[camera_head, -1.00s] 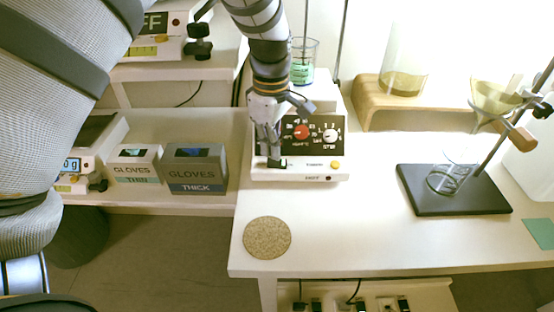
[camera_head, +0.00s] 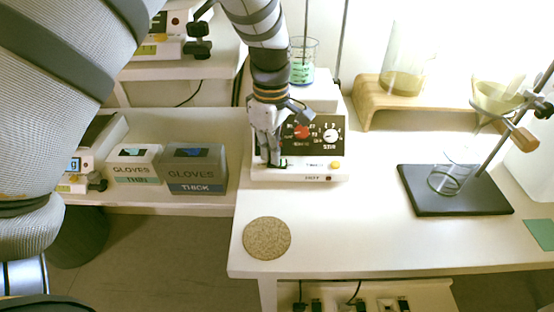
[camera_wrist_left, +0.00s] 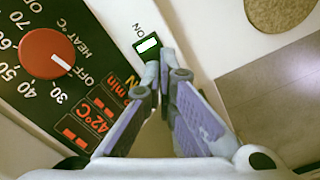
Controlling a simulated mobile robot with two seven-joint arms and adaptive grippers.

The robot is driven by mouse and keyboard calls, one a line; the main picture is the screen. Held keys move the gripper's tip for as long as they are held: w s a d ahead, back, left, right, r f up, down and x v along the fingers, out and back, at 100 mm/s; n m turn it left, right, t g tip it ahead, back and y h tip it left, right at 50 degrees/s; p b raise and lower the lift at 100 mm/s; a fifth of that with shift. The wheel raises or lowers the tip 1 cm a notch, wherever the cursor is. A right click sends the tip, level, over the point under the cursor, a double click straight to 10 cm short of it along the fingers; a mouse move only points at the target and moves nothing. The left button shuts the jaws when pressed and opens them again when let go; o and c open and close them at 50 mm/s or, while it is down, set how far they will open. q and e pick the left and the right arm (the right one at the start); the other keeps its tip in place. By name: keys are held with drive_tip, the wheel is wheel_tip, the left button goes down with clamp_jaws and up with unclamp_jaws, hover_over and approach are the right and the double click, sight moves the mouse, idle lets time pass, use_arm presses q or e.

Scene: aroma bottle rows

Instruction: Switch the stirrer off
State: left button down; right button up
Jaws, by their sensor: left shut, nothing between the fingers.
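The stirrer (camera_head: 262,174) is a white hotplate unit with a black sloped panel, standing on the white bench. Its panel has a red heat knob (camera_head: 302,132) and a white stir knob (camera_head: 331,135). In the left wrist view, the red heat knob (camera_wrist_left: 47,53) is at the left and a small black rocker switch (camera_wrist_left: 148,45), marked ON and showing a lit green-white face, is just beyond the fingertips. My left gripper (camera_head: 275,162) is shut and empty, pointing down at the stirrer's front left. It also shows in the wrist view (camera_wrist_left: 165,78); contact with the switch is unclear.
A beaker with green-blue liquid (camera_head: 302,74) stands on the stirrer. A cork mat (camera_head: 267,238) lies near the bench's left edge. A black stand base (camera_head: 480,200) is at right, a wooden rack (camera_head: 370,108) behind. Glove boxes (camera_head: 196,170) stand on the lower left bench.

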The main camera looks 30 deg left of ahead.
use_arm(q)
drive_tip(key=shift+f, duration=0.35)
use_arm(e)
drive_tip(key=shift+s, duration=0.1)
use_arm(q)
wheel_tip(320, 180, up, 5)
drive_tip(key=shift+r+p, duration=0.1)
drive_tip(key=shift+p, duration=0.6)
drive_tip(key=shift+r, duration=0.95)
use_arm(e)
drive_tip(key=w+r, duration=0.1)
drive_tip(key=w+r+t, duration=0.1)
drive_tip(key=shift+w+r, duration=0.15)
drive_tip(key=shift+w, duration=0.15)
use_arm(q)
drive_tip(key=shift+f, duration=0.1)
